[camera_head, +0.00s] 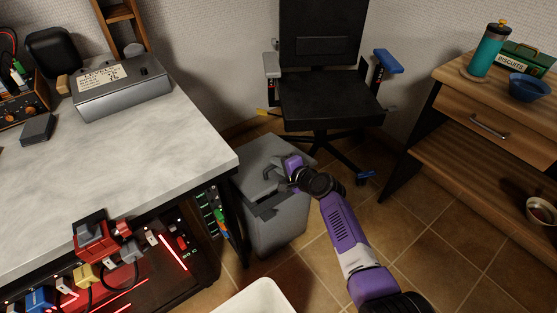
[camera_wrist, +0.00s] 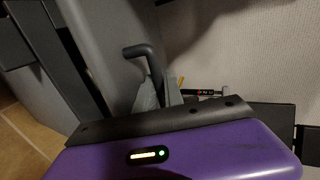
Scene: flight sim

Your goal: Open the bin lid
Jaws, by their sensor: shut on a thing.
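The grey bin (camera_head: 278,225) stands on the floor between the white-topped table and the chair. Its grey lid (camera_head: 262,155) is on top and looks down or nearly so; my arm hides part of it. My purple gripper (camera_head: 281,170) reaches over the lid from the right. In the wrist view, a dark bent handle (camera_wrist: 147,53) stands out from the grey bin surface (camera_wrist: 105,45). My gripper's grey fingers (camera_wrist: 160,92) are shut on the lower part of this handle. The exact contact is partly hidden by the fingers and the gripper body.
The white-topped table (camera_head: 150,145) stands close on the left of the bin. A black office chair (camera_head: 325,95) is right behind it. A wooden desk (camera_head: 490,125) stands at the right. Tiled floor (camera_head: 400,215) is clear between bin and desk. A white container (camera_head: 258,299) is at the bottom edge.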

